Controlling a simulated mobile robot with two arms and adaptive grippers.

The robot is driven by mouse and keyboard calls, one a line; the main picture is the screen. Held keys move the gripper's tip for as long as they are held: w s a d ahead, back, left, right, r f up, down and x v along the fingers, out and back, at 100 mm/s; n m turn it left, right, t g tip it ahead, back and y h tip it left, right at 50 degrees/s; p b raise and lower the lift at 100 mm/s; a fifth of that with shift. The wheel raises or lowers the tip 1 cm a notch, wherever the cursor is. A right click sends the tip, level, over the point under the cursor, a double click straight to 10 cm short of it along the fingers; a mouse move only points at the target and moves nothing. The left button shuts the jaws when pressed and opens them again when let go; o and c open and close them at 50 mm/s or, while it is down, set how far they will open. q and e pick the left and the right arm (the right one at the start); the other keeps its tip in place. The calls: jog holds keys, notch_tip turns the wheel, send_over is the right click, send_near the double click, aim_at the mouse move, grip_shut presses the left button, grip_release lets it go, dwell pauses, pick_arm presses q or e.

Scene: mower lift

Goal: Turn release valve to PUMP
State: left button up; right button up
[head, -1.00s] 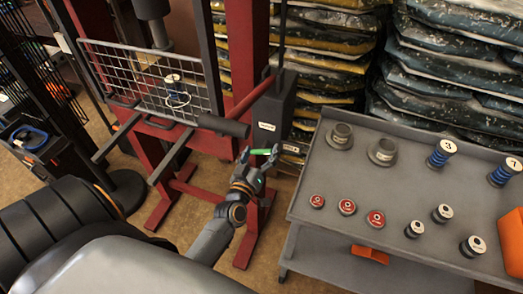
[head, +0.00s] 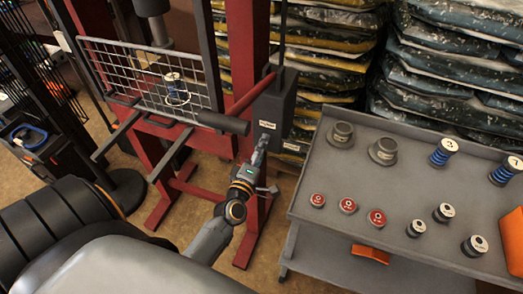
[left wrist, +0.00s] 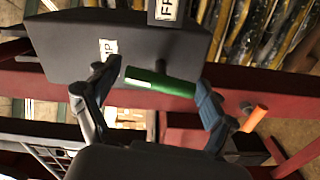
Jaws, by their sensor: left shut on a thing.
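The release valve's green handle (left wrist: 160,82) shows in the left wrist view, beside the face of the dark pump box (head: 273,108). My left gripper (left wrist: 160,76) is shut on it, a finger at each end. The handle's left end lies near a white label (left wrist: 107,49) reading "UMP", its first letter hidden or cut off. A second label (left wrist: 166,9) beginning "FR" is at the top edge. In the head view my left gripper (head: 261,150) is seen edge-on just below the box and hides the handle. My right gripper is not in view.
A red press frame (head: 246,60) with a wire guard (head: 150,84) stands behind and left. A grey cart (head: 390,200) with several weights and red-topped pieces is at right. Stacked bags (head: 440,70) fill the back. An orange piece (left wrist: 254,118) shows right of the gripper.

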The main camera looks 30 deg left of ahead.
pick_arm(q)
jog(key=shift+r+n, duration=0.1)
jog(key=shift+n, duration=1)
jog(key=o, duration=1)
jog(key=v, duration=1.2)
